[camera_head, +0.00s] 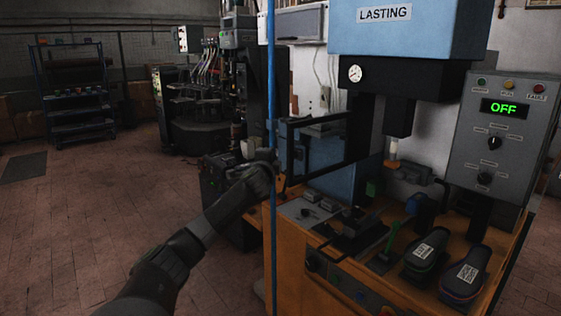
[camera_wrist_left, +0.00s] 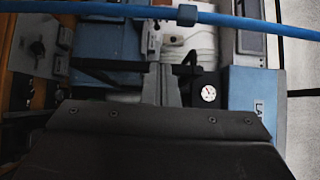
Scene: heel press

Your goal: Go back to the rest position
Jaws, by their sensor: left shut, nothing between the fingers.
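My left gripper (camera_head: 279,183) is at the end of the dark arm that comes in from the lower left in the head view. It is beside the blue vertical pole, at the left end of the orange bench. In the left wrist view its fingers (camera_wrist_left: 161,84) are together with nothing between them. The lasting press (camera_head: 407,28) stands to the right, with a round gauge on it. The gauge (camera_wrist_left: 208,93) also shows in the wrist view. The control box (camera_head: 504,135) reads OFF in green. My right gripper is not in view.
The blue pole (camera_head: 271,70) runs very close to my left gripper and crosses the wrist view (camera_wrist_left: 250,22). Two dark labelled pieces (camera_head: 427,248) (camera_head: 465,275) lie on the bench (camera_head: 285,262). A blue shelf rack (camera_head: 72,90) stands far left.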

